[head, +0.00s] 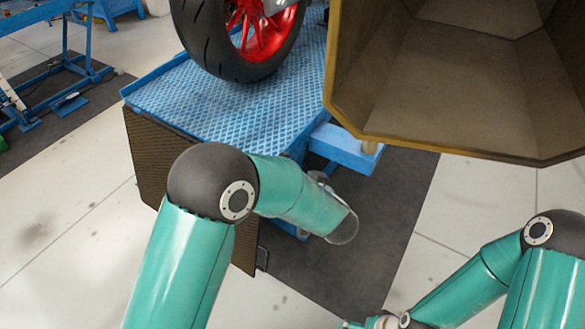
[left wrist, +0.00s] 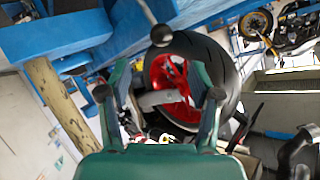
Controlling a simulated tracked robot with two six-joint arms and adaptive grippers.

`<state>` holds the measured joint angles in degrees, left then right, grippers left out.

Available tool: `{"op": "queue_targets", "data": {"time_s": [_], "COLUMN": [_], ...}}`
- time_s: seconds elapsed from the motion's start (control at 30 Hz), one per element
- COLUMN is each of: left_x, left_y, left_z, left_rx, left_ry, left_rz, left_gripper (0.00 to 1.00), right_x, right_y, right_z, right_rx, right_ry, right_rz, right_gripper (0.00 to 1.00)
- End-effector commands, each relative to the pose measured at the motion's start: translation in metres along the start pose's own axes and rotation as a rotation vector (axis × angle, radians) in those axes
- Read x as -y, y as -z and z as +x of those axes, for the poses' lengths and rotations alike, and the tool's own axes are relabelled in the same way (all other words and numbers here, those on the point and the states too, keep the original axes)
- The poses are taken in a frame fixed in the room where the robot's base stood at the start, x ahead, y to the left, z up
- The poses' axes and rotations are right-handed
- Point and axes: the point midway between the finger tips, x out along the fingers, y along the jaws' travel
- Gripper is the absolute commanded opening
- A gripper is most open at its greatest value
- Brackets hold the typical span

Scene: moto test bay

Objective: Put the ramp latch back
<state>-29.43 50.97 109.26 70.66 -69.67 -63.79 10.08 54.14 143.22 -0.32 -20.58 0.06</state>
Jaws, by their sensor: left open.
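The ramp (head: 150,160) is a brown mesh panel hanging down from the front edge of the blue platform (head: 240,100). No part is clear enough in the head view to name as the latch. In the left wrist view a pale rod with a black ball knob (left wrist: 161,35) sticks in from the top; I cannot tell if it is the latch. My left gripper (left wrist: 160,93) is open and empty, its fingers below and either side of the knob, apart from it. My left forearm hides this gripper in the head view. My right gripper (head: 378,322) is barely visible at the bottom edge.
A motorcycle wheel (head: 240,35) with red spokes stands on the platform. A blue side bar (head: 345,149) juts out beside my left forearm, with a tan post (left wrist: 60,105) near it. A large brown octagonal hood (head: 450,90) fills the upper right. Floor at lower centre is clear.

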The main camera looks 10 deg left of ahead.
Motion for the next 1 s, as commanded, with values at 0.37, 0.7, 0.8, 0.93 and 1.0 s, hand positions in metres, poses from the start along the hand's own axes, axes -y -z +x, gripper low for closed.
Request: {"op": "queue_targets", "data": {"time_s": [0.37,0.7,0.8,0.93,1.0], "left_x": [0.000,0.001,-0.001,0.002,0.003], "left_y": [-0.001,0.002,0.002,0.004,0.002], "left_z": [-0.010,-0.010,-0.011,-0.017,-0.018], "left_rx": [0.001,-0.009,-0.032,-0.072,-0.093], "left_ry": [0.001,0.001,-0.016,-0.069,-0.111], "left_rz": [0.000,-0.235,-0.433,-0.741,-0.920], "left_gripper": [0.63,0.10,0.00,0.00,0.00], "right_x": [0.000,0.000,0.000,-0.001,-0.005], "right_y": [0.000,0.000,0.000,0.000,0.000], "right_z": [0.001,0.001,0.001,0.002,0.014], "right_rx": [0.000,0.000,0.000,0.000,0.000], "right_ry": [0.000,0.000,0.000,0.000,0.000], "right_rz": [0.000,0.000,0.000,0.000,0.000], "right_gripper": [0.95,0.95,0.95,0.95,0.95]}}
